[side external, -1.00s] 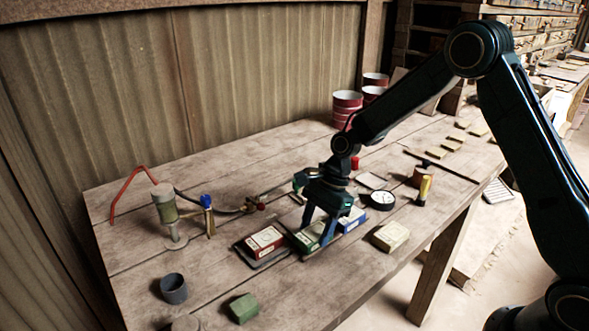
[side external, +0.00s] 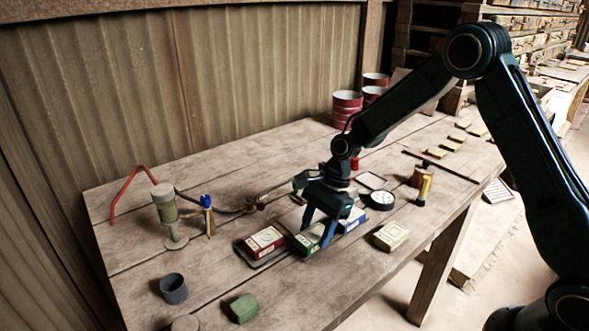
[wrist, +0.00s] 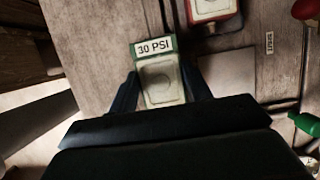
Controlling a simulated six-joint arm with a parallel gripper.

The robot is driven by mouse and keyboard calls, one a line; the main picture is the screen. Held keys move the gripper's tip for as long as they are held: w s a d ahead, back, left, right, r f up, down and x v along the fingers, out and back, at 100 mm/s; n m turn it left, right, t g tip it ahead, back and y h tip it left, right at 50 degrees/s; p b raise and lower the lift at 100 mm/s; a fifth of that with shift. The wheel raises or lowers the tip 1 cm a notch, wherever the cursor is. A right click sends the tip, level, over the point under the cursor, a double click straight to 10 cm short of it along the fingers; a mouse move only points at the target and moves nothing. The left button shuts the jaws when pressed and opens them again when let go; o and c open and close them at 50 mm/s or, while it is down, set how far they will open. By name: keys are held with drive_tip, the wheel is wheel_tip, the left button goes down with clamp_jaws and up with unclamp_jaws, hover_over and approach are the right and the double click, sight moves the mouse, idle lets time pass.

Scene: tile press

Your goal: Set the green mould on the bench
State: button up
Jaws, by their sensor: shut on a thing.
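The green mould (side external: 306,241) is a small block with a pale patterned top, near the front middle of the bench (side external: 215,270). In the wrist view the green mould (wrist: 161,80) shows a green edge and a "30 PSI" label. My gripper (side external: 318,236) points down and is shut on it, one finger on each side. The wrist view shows my gripper (wrist: 161,88) with its fingers against the mould's two sides. The mould's underside is hidden, so I cannot tell whether it touches the surface below.
A red mould (side external: 264,241) is close on the left, on a dark tray, and a blue mould (side external: 352,221) is close on the right. A cream block (side external: 391,236) and a round gauge (side external: 382,200) lie further right. Bare bench shows in front.

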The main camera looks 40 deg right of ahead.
drive_tip(key=shift+f, duration=0.25)
drive_tip(key=o, duration=1.2)
drive_tip(key=shift+o, duration=0.2)
drive_tip(key=v, duration=1.4)
